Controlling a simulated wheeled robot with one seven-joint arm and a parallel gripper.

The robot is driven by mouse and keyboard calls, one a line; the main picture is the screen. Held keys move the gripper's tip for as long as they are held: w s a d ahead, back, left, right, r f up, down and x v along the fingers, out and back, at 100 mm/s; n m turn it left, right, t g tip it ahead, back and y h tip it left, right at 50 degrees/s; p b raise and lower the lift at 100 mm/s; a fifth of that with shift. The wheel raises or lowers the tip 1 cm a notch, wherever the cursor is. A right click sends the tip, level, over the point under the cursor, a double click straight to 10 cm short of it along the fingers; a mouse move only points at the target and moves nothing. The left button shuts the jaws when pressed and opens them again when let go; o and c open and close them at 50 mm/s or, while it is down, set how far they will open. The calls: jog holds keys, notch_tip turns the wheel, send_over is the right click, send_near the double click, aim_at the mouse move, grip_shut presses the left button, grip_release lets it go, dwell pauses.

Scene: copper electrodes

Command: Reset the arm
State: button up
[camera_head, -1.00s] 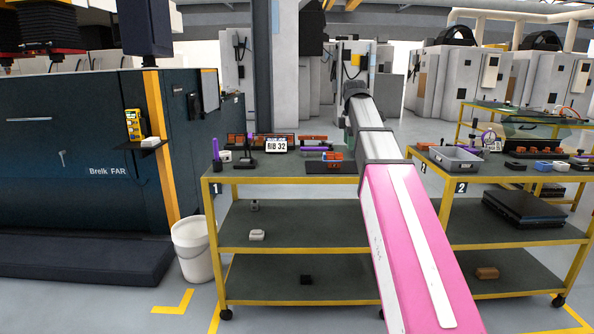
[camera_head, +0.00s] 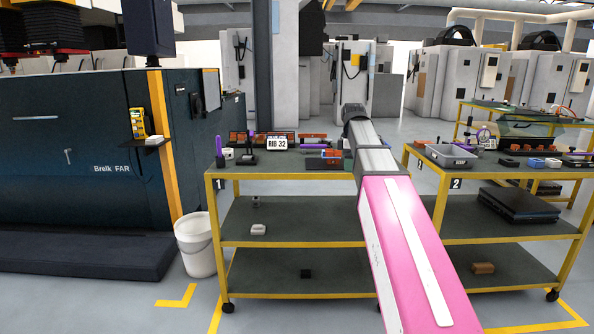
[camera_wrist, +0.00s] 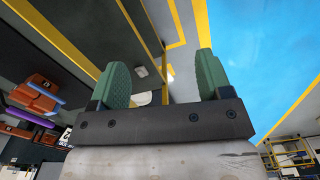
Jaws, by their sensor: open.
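My arm, pink and grey, reaches up and forward in the head view, in front of the gap between the two carts. My gripper is hidden there behind the arm. In the wrist view my gripper (camera_wrist: 163,80) shows two green fingers set wide apart on a dark bar. It is open, with nothing between the fingers. Orange-brown electrode blocks (camera_wrist: 40,90) and a purple piece (camera_wrist: 32,119) show at the left of the wrist view, apart from the fingers.
Cart 1 (camera_head: 290,232) carries a RIB 32 sign (camera_head: 277,143) and several small parts. Cart 2 (camera_head: 490,253) at the right holds a grey bin (camera_head: 447,155). A white bucket (camera_head: 195,247) stands left of cart 1, beside a dark machine (camera_head: 70,150). Some floor in front is clear.

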jog(key=s+f+m, duration=0.5)
jog(key=s+f, duration=0.1)
jog(key=f, duration=0.7)
jog(key=s+f+m, duration=0.5)
jog(key=s+f, duration=0.2)
jog(key=f, duration=0.6)
jog(key=s+f+m, duration=0.5)
jog(key=s+f, duration=0.2)
jog(key=f, duration=0.6)
jog(key=shift+s+f+m, duration=0.2)
jog(key=shift+f+m, duration=0.1)
jog(key=shift+f, duration=0.1)
